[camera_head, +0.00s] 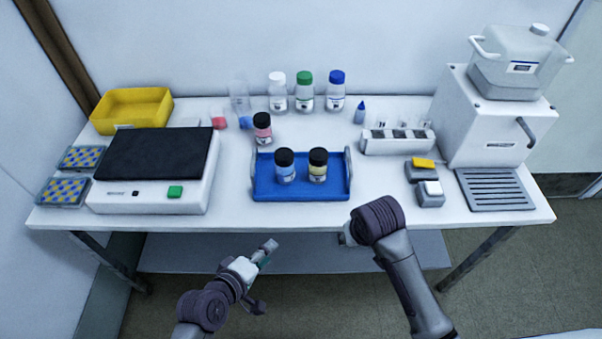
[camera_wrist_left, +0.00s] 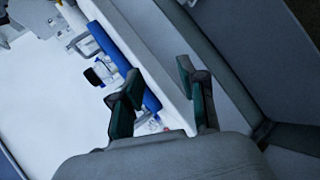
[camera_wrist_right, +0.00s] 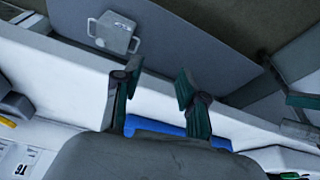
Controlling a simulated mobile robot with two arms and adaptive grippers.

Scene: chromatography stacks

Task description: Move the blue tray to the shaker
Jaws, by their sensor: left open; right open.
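The blue tray (camera_head: 300,192) stands level at the front middle of the white table, with a grey handle at each end. It holds two dark-capped bottles, one with a blue label (camera_head: 285,168) and one with a yellow label (camera_head: 318,168). The shaker (camera_head: 157,155), with a black top and green button, stands to its left; its top is empty. My left gripper (camera_head: 264,272) is open and empty in front of the table edge; the tray also shows in the left wrist view (camera_wrist_left: 117,50). My right gripper (camera_wrist_right: 158,90) is open; in the head view my wrist mostly hides it.
A dark-capped bottle with a pink label (camera_head: 262,129) stands just behind the tray. Several capped bottles line the back. A white vial rack (camera_head: 397,142) and small grey blocks (camera_head: 430,193) lie right of the tray. A narrow clear strip separates shaker and tray.

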